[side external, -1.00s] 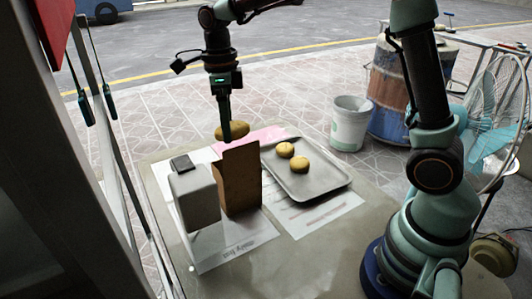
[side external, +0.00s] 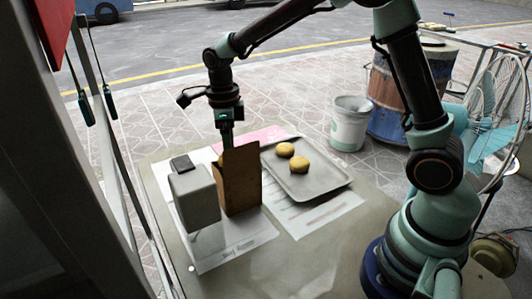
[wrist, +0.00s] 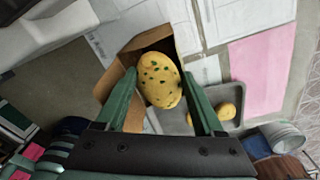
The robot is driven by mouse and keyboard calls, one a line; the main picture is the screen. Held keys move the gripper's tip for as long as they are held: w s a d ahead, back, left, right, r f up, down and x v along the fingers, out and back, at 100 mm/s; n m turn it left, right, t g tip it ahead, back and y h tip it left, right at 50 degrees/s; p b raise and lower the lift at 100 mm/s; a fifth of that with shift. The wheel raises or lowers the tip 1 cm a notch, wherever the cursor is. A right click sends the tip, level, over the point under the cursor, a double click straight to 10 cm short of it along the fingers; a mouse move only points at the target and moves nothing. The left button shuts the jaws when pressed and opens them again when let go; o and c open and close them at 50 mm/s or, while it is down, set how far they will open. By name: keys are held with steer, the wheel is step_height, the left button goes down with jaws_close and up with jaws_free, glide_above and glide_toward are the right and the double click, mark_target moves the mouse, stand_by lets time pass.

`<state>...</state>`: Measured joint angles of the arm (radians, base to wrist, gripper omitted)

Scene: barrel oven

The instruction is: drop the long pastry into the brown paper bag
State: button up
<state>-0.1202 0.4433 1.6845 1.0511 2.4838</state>
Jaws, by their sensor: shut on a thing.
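The long pastry (wrist: 160,80), yellow with green flecks, is between the fingers of my gripper (wrist: 162,92) in the wrist view. My gripper is shut on it. The open brown paper bag (side external: 239,182) stands upright on the table. In the wrist view the pastry overlaps the open mouth of the bag (wrist: 128,58). In the side view my gripper (side external: 227,145) is at the bag's top, behind its near wall, and that wall hides the pastry and the fingertips.
A grey box-shaped item (side external: 194,198) stands just left of the bag. A metal tray (side external: 318,182) with two round pastries (side external: 292,157) is to the right. Printed papers lie on the table. A white bucket (side external: 349,123) stands beyond the table.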

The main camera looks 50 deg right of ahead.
steer(key=shift+f, duration=0.1)
steer(key=o, duration=1.4)
steer(key=shift+c, duration=0.2)
step_height(320, 180, up, 12)
steer(key=shift+w, duration=0.25)
steer(key=shift+s, duration=0.1)
